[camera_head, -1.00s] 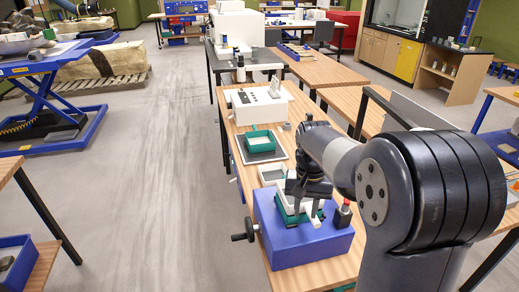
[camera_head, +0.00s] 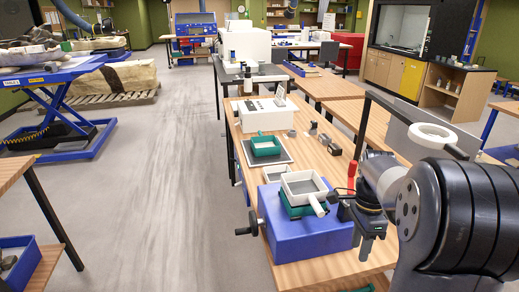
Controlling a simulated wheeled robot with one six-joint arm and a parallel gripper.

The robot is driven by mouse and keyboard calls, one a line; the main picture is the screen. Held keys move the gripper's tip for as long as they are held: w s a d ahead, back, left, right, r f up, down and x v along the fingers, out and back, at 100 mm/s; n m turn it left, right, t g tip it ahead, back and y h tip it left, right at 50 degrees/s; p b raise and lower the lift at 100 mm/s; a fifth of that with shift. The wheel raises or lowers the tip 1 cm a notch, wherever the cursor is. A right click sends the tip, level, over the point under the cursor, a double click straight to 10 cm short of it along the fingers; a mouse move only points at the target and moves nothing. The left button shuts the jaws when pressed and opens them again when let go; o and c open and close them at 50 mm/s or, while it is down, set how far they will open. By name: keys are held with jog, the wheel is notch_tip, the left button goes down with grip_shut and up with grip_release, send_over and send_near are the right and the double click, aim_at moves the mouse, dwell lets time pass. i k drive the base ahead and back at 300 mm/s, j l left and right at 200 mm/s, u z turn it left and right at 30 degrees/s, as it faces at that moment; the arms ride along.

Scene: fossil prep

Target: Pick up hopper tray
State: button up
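A shallow white tray with a grey inside (camera_head: 305,187) sits on top of a green tray (camera_head: 294,209) on a blue machine (camera_head: 290,240). It is most likely the hopper tray, though no label is readable. A short white cylinder (camera_head: 318,203) sticks out at its near right corner. My gripper (camera_head: 365,247) points down at the right edge of the blue machine, to the right of the white tray and apart from it. Nothing shows held in it. Its fingers are small and dark, and I cannot tell how far apart they are.
Behind the blue machine, a green tray (camera_head: 266,146) lies on a dark mat, with a white instrument box (camera_head: 262,115) beyond it. A red-topped item (camera_head: 352,174) stands near my arm. A crank handle (camera_head: 245,229) juts out left. The floor aisle at left is clear.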

aim_at(262, 145)
jog(key=j+u, duration=0.2)
jog(key=u, duration=0.3)
jog(key=j+u, duration=0.2)
jog(key=u, duration=0.25)
jog(key=i+j, duration=0.35)
jog(key=i+j+z, duration=0.1)
jog(key=i+j, duration=0.25)
jog(key=j, duration=0.25)
jog(key=i+j, duration=0.3)
jog(key=j, duration=0.15)
jog(key=i+z, duration=0.25)
jog(key=i, duration=0.3)
jog(key=i+z, duration=0.3)
jog(key=i, duration=0.3)
jog(key=i+j+z, duration=0.25)
jog(key=i, duration=0.3)
jog(key=i+z, duration=0.75)
jog(key=z, duration=0.15)
jog(key=i+j+z, duration=0.2)
jog(key=i+z, duration=0.25)
jog(key=i+j+z, duration=0.2)
jog(key=j+z, duration=0.25)
jog(key=i+j+z, duration=0.4)
